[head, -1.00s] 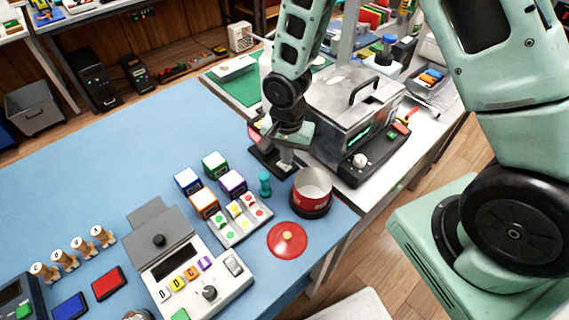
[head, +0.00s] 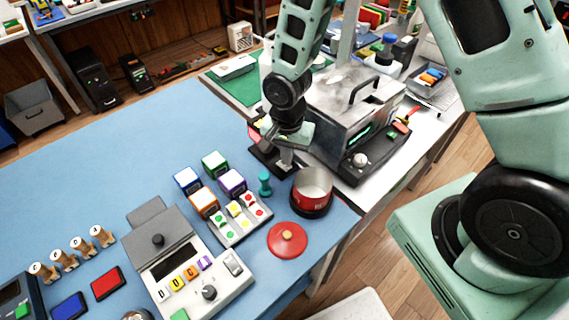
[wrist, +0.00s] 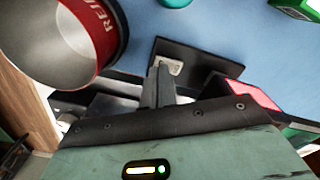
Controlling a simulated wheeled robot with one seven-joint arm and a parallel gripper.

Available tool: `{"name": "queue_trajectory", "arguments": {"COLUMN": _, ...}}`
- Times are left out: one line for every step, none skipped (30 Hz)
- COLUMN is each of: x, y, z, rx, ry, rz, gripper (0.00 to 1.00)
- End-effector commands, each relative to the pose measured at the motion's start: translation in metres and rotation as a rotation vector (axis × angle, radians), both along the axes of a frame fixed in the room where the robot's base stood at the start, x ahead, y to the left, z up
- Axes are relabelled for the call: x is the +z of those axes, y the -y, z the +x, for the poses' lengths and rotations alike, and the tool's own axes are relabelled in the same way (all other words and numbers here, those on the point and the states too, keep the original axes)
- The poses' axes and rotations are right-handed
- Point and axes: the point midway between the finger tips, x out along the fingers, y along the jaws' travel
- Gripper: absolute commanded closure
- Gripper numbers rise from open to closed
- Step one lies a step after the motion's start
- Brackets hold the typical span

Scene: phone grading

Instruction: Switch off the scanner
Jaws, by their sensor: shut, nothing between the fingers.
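A low black device with a red-lit part (wrist: 255,97) lies at the blue table's edge; I take it for the scanner. Its black base (wrist: 203,68) carries a small pale switch (wrist: 174,66) in the wrist view. My gripper (wrist: 161,72) is shut and empty, pointing down with its fingertips right at this switch. I cannot tell whether they touch it. In the head view my gripper (head: 285,160) hides most of the device, and the switch's position cannot be read.
A red pot (head: 312,192) stands close beside my gripper, with a teal peg (head: 265,183) nearby. A large grey metal box (head: 350,105) stands just behind. Colored cubes (head: 205,203), a button panel (head: 240,221) and a lidded console (head: 190,270) lie in front.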

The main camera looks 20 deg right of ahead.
Motion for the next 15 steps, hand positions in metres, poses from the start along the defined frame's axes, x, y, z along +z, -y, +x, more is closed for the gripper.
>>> {"name": "queue_trajectory", "arguments": {"x": -0.0015, "y": -0.0001, "z": 0.0001, "rx": 0.0, "ry": 0.0, "rz": 0.0, "gripper": 1.0}}
{"name": "queue_trajectory", "arguments": {"x": -0.002, "y": -0.0001, "z": 0.0001, "rx": 0.0, "ry": 0.0, "rz": 0.0, "gripper": 1.0}}
{"name": "queue_trajectory", "arguments": {"x": -0.0025, "y": -0.0001, "z": 0.0001, "rx": 0.0, "ry": 0.0, "rz": 0.0, "gripper": 1.0}}
{"name": "queue_trajectory", "arguments": {"x": -0.003, "y": -0.0001, "z": 0.0001, "rx": 0.0, "ry": 0.0, "rz": 0.0, "gripper": 1.0}}
{"name": "queue_trajectory", "arguments": {"x": -0.0034, "y": -0.0001, "z": 0.0001, "rx": 0.0, "ry": 0.0, "rz": 0.0, "gripper": 1.0}}
{"name": "queue_trajectory", "arguments": {"x": -0.0039, "y": -0.0001, "z": 0.0001, "rx": 0.0, "ry": 0.0, "rz": 0.0, "gripper": 1.0}}
{"name": "queue_trajectory", "arguments": {"x": -0.0044, "y": -0.0001, "z": 0.0001, "rx": 0.0, "ry": 0.0, "rz": 0.0, "gripper": 1.0}}
{"name": "queue_trajectory", "arguments": {"x": -0.0048, "y": -0.0001, "z": 0.0001, "rx": 0.0, "ry": 0.0, "rz": 0.0, "gripper": 1.0}}
{"name": "queue_trajectory", "arguments": {"x": -0.0054, "y": -0.0001, "z": 0.0001, "rx": 0.001, "ry": 0.0, "rz": 0.0, "gripper": 1.0}}
{"name": "queue_trajectory", "arguments": {"x": -0.0058, "y": -0.0001, "z": 0.0001, "rx": 0.001, "ry": 0.0, "rz": 0.0, "gripper": 1.0}}
{"name": "queue_trajectory", "arguments": {"x": -0.0062, "y": -0.0001, "z": 0.0001, "rx": 0.001, "ry": 0.0, "rz": 0.0, "gripper": 1.0}}
{"name": "queue_trajectory", "arguments": {"x": -0.0068, "y": -0.0001, "z": 0.0001, "rx": 0.001, "ry": 0.0, "rz": 0.0, "gripper": 1.0}}
{"name": "queue_trajectory", "arguments": {"x": -0.0072, "y": -0.0001, "z": 0.0001, "rx": 0.001, "ry": 0.0, "rz": 0.0, "gripper": 1.0}}
{"name": "queue_trajectory", "arguments": {"x": -0.0076, "y": -0.0001, "z": 0.0001, "rx": 0.001, "ry": 0.0, "rz": 0.0, "gripper": 1.0}}
{"name": "queue_trajectory", "arguments": {"x": -0.0082, "y": -0.0001, "z": 0.0001, "rx": 0.001, "ry": 0.0, "rz": 0.0, "gripper": 1.0}}
